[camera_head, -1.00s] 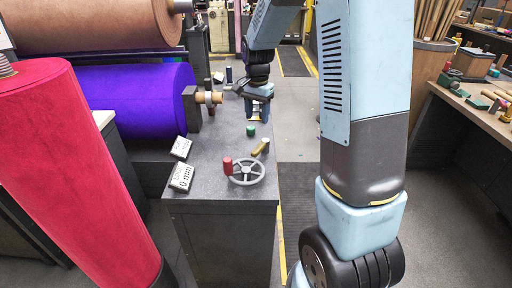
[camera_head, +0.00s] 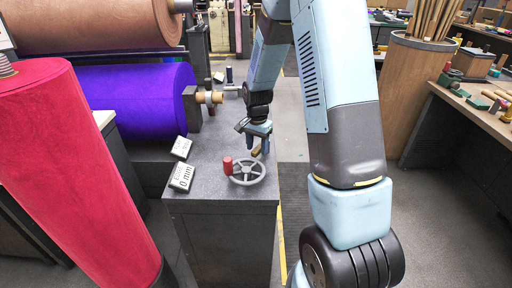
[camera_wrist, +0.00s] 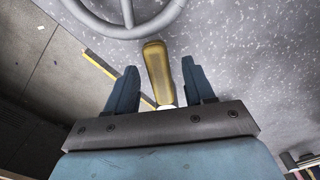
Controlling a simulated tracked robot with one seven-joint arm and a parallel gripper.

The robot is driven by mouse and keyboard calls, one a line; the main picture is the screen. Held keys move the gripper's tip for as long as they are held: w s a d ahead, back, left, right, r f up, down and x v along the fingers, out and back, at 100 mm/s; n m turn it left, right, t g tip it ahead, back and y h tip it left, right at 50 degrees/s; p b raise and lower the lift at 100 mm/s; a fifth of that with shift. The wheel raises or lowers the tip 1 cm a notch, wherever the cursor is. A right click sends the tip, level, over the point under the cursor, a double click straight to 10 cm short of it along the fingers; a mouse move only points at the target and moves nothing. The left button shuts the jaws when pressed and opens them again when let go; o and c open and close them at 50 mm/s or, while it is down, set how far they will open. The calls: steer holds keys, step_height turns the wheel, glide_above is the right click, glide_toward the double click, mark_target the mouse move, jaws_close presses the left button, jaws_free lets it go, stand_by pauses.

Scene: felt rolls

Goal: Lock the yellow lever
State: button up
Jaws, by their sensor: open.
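The yellow lever (camera_head: 257,151) stands on the grey cabinet top near its right edge, behind the handwheel. In the wrist view the yellow lever (camera_wrist: 158,72) lies between the two blue fingers, with a pale base at its near end. My gripper (camera_head: 258,148) is open above and around the lever; in the wrist view my gripper (camera_wrist: 160,88) shows a finger on each side, with gaps between them and the lever. The fingers partly hide the lever in the head view.
A grey handwheel (camera_head: 247,172) with a red knob (camera_head: 228,166) sits just in front of the lever; its rim (camera_wrist: 130,24) shows in the wrist view. Two small displays (camera_head: 182,178) stand at the left of the cabinet top (camera_head: 207,200). A purple roll (camera_head: 125,105) lies left.

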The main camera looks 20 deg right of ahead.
steer(key=shift+f, duration=0.3)
steer(key=shift+c, duration=0.3)
jaws_close()
stand_by(0.4)
